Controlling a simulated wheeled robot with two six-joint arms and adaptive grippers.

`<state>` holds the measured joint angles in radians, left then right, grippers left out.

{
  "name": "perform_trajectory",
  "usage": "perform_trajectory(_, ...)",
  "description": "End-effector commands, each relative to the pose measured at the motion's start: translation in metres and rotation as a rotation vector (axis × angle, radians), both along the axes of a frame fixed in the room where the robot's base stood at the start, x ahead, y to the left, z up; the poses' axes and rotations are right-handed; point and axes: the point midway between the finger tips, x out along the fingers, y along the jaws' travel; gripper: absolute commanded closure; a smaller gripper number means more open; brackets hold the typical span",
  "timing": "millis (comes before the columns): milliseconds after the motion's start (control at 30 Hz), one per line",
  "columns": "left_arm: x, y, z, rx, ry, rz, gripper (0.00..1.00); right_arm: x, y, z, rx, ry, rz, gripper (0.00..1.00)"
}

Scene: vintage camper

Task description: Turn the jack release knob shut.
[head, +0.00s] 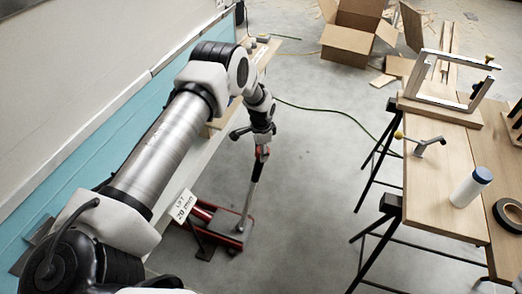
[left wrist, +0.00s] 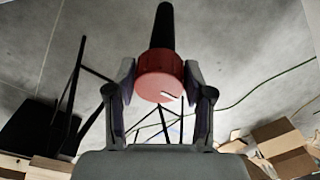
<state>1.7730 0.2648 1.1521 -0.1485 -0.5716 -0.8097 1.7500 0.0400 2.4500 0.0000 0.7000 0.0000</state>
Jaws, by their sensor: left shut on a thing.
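The red floor jack (head: 228,232) stands on the concrete floor beside the camper's lower edge. Its long handle (head: 249,196) slants up from the jack to my left gripper (head: 261,150). The round red knob (left wrist: 160,70) at the handle's top end sits between the gripper's two fingers in the left wrist view, with a black grip behind it. A short white mark shows near the knob's lower rim. My left gripper is shut on the knob. In the head view the gripper mostly hides it. My right gripper is in neither view.
A white sign reading "LIFT 20 mm" (head: 184,206) stands by the jack. A wooden workbench (head: 428,182) on black trestles holds a bottle (head: 470,187) and clamp. Cardboard boxes (head: 347,42) lie at the back. The floor between jack and bench is clear, apart from a green cable.

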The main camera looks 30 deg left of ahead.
Motion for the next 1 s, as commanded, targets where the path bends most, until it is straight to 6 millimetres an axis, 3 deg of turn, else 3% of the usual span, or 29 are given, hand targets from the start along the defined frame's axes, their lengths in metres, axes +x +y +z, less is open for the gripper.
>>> perform_trajectory(1000,0.0038,-0.0021,0.0036,0.032,-0.166,0.871,0.83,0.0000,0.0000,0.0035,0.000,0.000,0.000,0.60)
